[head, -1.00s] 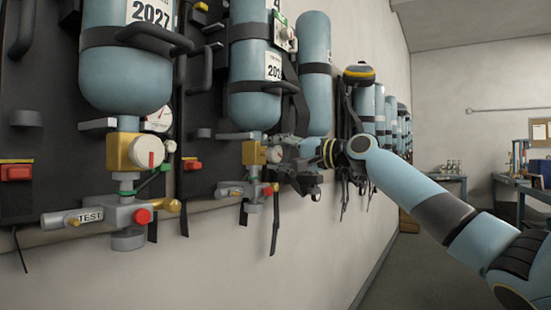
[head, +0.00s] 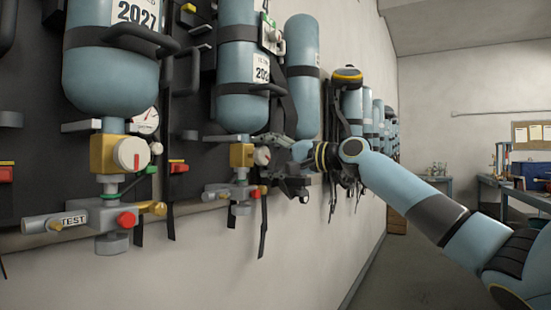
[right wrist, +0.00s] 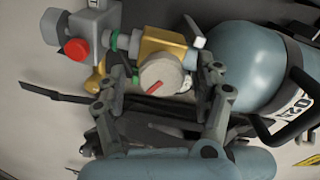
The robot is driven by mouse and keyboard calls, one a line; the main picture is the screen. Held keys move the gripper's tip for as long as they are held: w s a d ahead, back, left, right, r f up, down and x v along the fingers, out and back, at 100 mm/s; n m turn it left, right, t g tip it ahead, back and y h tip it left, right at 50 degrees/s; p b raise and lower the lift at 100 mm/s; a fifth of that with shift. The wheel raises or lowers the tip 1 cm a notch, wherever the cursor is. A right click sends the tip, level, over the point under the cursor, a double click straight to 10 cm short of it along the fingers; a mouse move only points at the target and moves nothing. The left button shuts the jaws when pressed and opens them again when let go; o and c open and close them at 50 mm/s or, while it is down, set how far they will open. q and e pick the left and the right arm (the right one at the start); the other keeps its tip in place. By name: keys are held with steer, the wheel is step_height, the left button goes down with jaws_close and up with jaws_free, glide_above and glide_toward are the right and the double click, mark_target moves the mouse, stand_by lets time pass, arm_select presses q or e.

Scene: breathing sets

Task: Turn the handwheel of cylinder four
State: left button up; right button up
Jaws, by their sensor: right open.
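The second blue cylinder (head: 241,60) hangs on the wall with a brass valve (head: 241,156) below it. Its pale round handwheel (head: 262,157) faces right. In the right wrist view the handwheel (right wrist: 163,73) shows a short red mark. My right gripper (head: 280,150) is close beside this handwheel. In the right wrist view its open fingers (right wrist: 163,85) stand on either side of the handwheel, with nothing held. Whether a finger touches the wheel I cannot tell. The number on this cylinder is mostly cut off at the top. My left gripper is not in view.
The nearer cylinder (head: 110,80) has its own handwheel (head: 132,154), a gauge (head: 146,120) and a TEST fitting (head: 70,220) with a red knob (head: 126,221). Black straps hang from the sets. Another cylinder (head: 302,75) is just right. The floor (head: 410,265) is clear on the right.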

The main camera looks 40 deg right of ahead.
steer(key=v, duration=0.6)
steer(key=shift+s, duration=0.25)
steer(key=shift+f, duration=0.1)
stand_by(4.1)
